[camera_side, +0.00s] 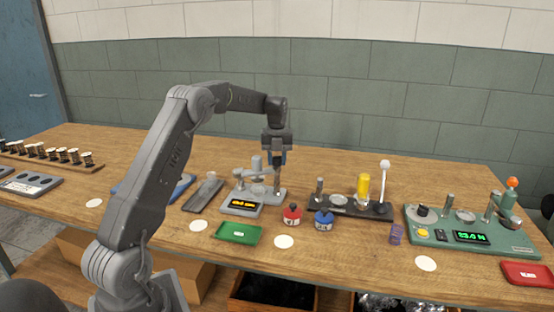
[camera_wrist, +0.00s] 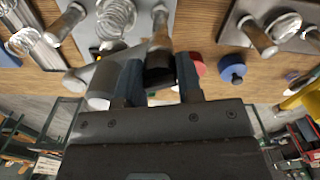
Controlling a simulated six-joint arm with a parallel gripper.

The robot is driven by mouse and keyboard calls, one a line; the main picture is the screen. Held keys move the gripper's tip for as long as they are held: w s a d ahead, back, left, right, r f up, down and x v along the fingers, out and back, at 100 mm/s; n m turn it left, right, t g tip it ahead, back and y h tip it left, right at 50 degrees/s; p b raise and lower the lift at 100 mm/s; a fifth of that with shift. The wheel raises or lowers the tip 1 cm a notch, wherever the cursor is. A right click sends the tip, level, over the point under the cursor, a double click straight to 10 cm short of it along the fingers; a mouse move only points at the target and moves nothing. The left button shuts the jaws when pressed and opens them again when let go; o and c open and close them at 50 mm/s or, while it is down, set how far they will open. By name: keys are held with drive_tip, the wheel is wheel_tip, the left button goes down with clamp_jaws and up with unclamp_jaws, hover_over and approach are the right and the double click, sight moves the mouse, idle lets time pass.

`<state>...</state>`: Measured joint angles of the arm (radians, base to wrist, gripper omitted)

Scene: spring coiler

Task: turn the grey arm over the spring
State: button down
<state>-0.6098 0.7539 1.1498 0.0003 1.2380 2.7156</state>
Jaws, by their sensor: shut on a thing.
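The grey coiler station (camera_side: 239,208) with a small lit display stands on the bench below my gripper (camera_side: 276,158). In the wrist view a bare metal spring (camera_wrist: 115,18) stands on the station's grey plate. The grey arm (camera_wrist: 108,72) lies below the spring in that picture, beside it, with a thick grey cylinder at its left; the arm also shows in the side view (camera_side: 246,176). My gripper (camera_wrist: 157,78) is shut on a dark part at the arm's right end, close to a brownish post. The fingers hide most of the held part.
A green tray (camera_side: 238,233) lies in front. A green tester (camera_side: 465,236) stands far right. Bare bench lies behind the station.

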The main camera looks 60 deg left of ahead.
drive_tip(key=shift+m, duration=1)
drive_tip(key=c, duration=0.8)
unclamp_jaws()
wheel_tip(320, 180, up, 14)
drive_tip(key=shift+f, duration=0.1)
